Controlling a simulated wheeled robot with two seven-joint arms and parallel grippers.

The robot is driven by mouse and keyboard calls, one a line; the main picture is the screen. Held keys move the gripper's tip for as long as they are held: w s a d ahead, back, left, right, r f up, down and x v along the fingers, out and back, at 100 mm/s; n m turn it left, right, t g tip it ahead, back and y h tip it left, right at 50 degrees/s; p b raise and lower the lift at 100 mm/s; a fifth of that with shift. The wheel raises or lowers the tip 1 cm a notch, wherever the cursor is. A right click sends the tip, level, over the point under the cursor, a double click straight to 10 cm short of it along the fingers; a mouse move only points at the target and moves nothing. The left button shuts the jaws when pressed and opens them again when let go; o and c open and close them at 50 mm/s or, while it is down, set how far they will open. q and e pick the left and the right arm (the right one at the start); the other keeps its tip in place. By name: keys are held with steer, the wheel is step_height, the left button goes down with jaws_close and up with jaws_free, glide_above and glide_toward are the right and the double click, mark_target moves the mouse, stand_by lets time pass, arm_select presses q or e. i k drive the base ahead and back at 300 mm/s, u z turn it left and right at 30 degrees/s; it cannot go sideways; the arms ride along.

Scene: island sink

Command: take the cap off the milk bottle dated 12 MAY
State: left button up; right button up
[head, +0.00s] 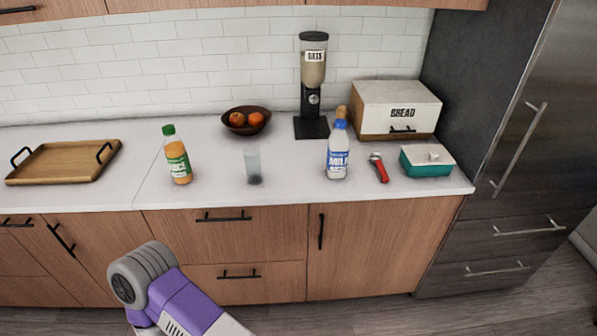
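One milk bottle (337,158) stands upright near the front of the white counter, right of centre. It is white with a blue label reading MILK, and a blue cap (340,124) is on its top. No date on it can be read at this size. Part of one of my arms, purple and grey, shows at the bottom left, below the counter. Neither of my grippers is in the picture, and nothing touches the bottle.
A red-handled tool (379,168) and a teal box with a white lid (427,161) lie right of the bottle. Left are a glass (253,167), a juice bottle (177,156) and a wooden tray (62,162). An oats dispenser (312,85) and bread box (397,108) stand behind.

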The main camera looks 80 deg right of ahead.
mark_target(338, 143)
steer(key=z, duration=3.05)
steer(key=k, duration=0.6)
steer(key=u, duration=0.55)
